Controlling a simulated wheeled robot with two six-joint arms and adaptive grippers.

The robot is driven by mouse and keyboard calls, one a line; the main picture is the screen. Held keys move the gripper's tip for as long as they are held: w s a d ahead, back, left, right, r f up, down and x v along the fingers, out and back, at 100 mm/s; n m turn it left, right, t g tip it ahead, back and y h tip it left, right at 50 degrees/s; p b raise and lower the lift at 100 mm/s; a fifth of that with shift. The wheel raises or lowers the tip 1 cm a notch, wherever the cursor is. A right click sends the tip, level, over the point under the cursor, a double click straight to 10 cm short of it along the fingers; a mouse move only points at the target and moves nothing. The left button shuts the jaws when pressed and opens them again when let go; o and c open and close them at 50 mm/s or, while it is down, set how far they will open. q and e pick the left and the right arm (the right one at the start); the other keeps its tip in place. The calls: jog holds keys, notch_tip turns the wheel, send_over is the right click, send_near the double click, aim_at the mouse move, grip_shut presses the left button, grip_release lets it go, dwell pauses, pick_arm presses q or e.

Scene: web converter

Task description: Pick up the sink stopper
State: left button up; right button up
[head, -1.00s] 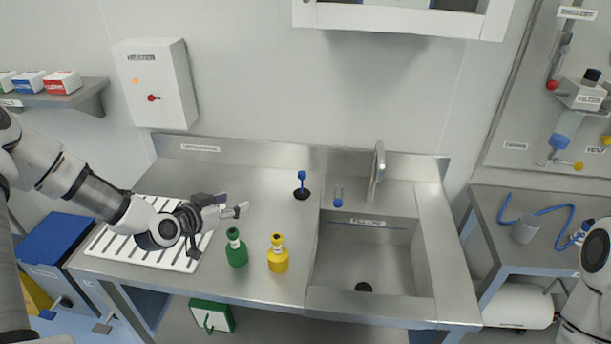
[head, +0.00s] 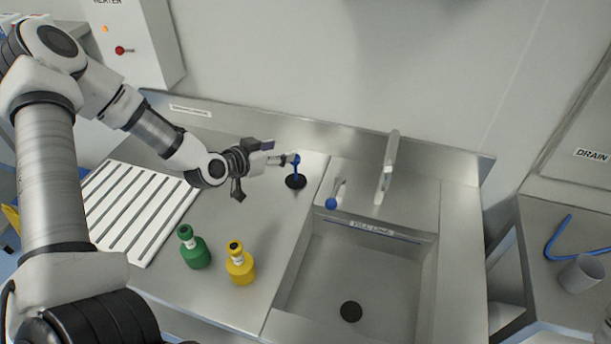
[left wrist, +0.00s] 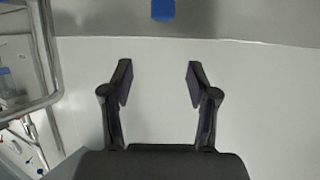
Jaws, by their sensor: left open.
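The sink stopper (head: 297,172) has a blue handle and a black round base. It stands upright on the steel counter, left of the sink, in the head view. My left gripper (head: 283,160) is open, with its fingertips at the handle's top in the head view; whether they touch it I cannot tell. In the left wrist view the open fingers (left wrist: 160,76) have nothing between them. A blue piece (left wrist: 162,10), which looks like the handle, shows at the top edge there, beyond the fingertips.
The sink (head: 370,272) with its faucet (head: 388,165) lies to the right. A small blue-ended lever (head: 332,202) stands behind the basin. A green bottle (head: 196,251) and a yellow bottle (head: 240,267) stand in front. A white slatted rack (head: 130,215) lies left.

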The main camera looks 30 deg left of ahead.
aim_at(296, 157)
pick_arm(q)
jog(key=w+f, duration=0.2)
jog(key=w+f+b, duration=0.1)
jog(key=w+f, duration=0.1)
jog(key=w+f+b, duration=0.1)
jog(key=w+f, duration=0.1)
jog(key=shift+d+f, duration=0.35)
jog(key=shift+d, duration=0.05)
jog(key=shift+w+f, duration=0.15)
jog(key=shift+w, duration=0.2)
jog(key=shift+s, duration=0.2)
jog(key=c, duration=0.6)
grip_shut()
pick_arm(e)
jog(key=f, duration=0.3)
jog(key=shift+s+f, duration=0.1)
jog(key=shift+s, duration=0.15)
